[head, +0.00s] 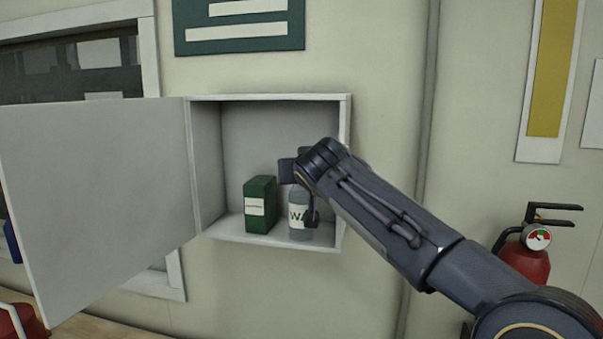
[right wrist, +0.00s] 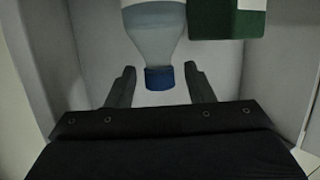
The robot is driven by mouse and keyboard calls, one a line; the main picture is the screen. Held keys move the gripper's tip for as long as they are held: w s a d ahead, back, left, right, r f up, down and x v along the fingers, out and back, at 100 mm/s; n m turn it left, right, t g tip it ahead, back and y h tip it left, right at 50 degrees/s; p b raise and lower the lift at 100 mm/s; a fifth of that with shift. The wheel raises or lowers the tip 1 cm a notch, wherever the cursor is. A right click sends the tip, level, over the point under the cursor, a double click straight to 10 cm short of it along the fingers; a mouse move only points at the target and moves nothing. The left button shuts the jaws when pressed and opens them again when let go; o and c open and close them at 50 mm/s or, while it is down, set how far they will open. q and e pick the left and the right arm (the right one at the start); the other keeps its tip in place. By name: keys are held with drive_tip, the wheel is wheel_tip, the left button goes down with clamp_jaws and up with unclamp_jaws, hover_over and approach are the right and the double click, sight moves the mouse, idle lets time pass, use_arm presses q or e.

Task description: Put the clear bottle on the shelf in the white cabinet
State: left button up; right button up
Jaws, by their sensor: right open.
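The white cabinet (head: 347,170) hangs on the wall with its door (head: 95,195) swung open to the left. The clear bottle (head: 299,224) with a white label stands on the shelf (head: 240,230) inside, near the right wall. In the right wrist view the bottle (right wrist: 158,35) shows its blue cap between the fingertips. My right gripper (right wrist: 156,83) is open, with one finger on each side of the cap and gaps visible to both. In the head view my right gripper (head: 302,185) partly hides the bottle's top. My left gripper is not in view.
A dark green box (head: 260,205) stands on the shelf just left of the bottle. A red fire extinguisher (head: 530,262) is at the right. Red objects (head: 20,322) sit on a surface at the lower left. The shelf's left part is free.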

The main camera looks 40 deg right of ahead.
drive_tip(key=shift+r, duration=0.2)
drive_tip(key=shift+s+a, duration=0.2)
drive_tip(key=shift+s, duration=0.1)
drive_tip(key=b+v, duration=0.3)
drive_tip(key=v, duration=0.8)
drive_tip(key=s+a+f+n+g+y, duration=0.1)
drive_tip(key=s+a+f, duration=0.5)
drive_tip(key=f, duration=0.7)
drive_tip(key=s+a+f+n+g+y, duration=0.1)
drive_tip(key=s+a+f+g+y, duration=0.2)
drive_tip(key=f, duration=1)
drive_tip(key=s+a+f+n+g+y, duration=0.2)
drive_tip(key=s+a+f+y, duration=0.4)
drive_tip(key=s+a+f, duration=0.3)
wheel_tip(320, 180, down, 5)
drive_tip(key=shift+s+r+g+y, duration=0.15)
drive_tip(key=shift+s+g+y, duration=0.25)
drive_tip(key=shift+s+g, duration=0.15)
